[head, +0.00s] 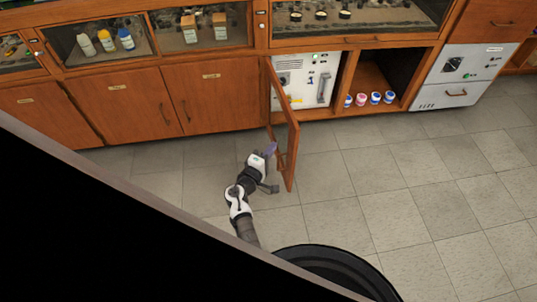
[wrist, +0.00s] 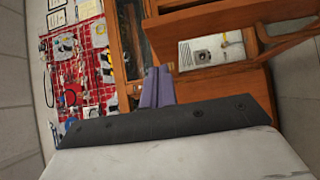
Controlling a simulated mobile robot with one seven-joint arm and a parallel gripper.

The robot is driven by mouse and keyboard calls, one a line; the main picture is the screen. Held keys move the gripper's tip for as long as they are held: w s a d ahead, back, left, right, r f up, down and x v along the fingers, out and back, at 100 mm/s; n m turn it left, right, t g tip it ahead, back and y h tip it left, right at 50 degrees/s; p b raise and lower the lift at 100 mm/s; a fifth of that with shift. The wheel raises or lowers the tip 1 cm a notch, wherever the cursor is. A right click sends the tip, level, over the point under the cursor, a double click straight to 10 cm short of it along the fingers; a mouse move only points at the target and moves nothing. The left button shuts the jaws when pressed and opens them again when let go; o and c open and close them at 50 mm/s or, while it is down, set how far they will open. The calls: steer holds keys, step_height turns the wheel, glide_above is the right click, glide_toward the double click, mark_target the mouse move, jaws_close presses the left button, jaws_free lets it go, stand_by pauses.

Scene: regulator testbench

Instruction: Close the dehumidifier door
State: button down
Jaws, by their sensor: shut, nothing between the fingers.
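A wooden cabinet door (head: 291,140) stands swung open, sticking out into the room from the front of the cabinet. Behind it, a white appliance (head: 308,80) with a grey handle sits in the open compartment; it also shows in the wrist view (wrist: 213,48). My gripper (head: 271,148) is shut and empty, on the left side of the open door and close to it. Its purple fingers (wrist: 157,88) show pressed together in the wrist view, with the door (wrist: 285,40) to their right. I cannot tell whether the fingers touch the door.
Closed wooden doors (head: 215,92) line the cabinet on the left. Several small jars (head: 375,97) stand in an open compartment right of the appliance. A white unit (head: 460,75) is further right. A red pegboard with tools (wrist: 85,65) shows in the wrist view. The tiled floor (head: 400,190) is clear.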

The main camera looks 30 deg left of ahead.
steer(key=w+d+p, duration=0.1)
steer(key=w+d, duration=0.2)
steer(key=w, duration=0.4)
steer(key=shift+d, duration=0.25)
